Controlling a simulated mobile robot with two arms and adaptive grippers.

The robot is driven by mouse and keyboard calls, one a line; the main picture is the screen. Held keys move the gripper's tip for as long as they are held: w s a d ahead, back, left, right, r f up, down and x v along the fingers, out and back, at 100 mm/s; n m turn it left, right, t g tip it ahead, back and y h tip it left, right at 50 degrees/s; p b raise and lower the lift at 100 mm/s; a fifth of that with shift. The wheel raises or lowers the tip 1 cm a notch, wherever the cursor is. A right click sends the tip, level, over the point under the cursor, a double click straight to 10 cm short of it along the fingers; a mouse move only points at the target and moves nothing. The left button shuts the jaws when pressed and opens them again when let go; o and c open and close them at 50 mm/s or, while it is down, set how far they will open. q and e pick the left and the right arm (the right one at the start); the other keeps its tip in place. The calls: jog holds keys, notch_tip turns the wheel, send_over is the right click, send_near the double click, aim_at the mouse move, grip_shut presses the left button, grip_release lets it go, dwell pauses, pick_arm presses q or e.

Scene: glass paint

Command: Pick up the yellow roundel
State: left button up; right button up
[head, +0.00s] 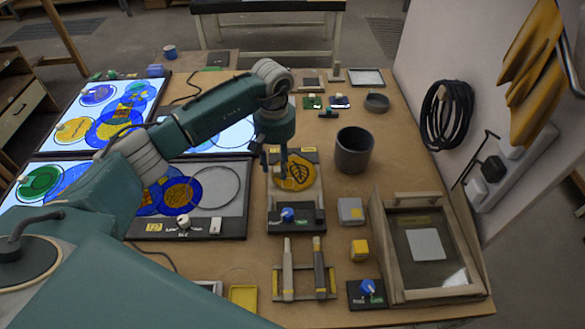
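A yellow roundel (302,174) with a dark leaf drawing lies on a dark stand (310,216) with a blue knob, near the middle of the table. My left gripper (276,170) points down at the roundel's left edge and hides part of it. I cannot tell whether the fingers touch the roundel or how far apart they are. Another yellow disc (75,130) shows on the lit panel at the upper left. My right gripper is not in view.
A dark round pot (354,150) stands right of the roundel. A wooden-framed glass box (430,245) is at the right front. A rack with two tools (303,270), a yellow block (359,250) and a grey block (351,211) stand in front.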

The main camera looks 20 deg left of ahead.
pick_arm(q)
jog(key=shift+f, duration=0.45)
jog(key=shift+c, duration=0.5)
grip_shut()
jog(key=shift+r, duration=0.1)
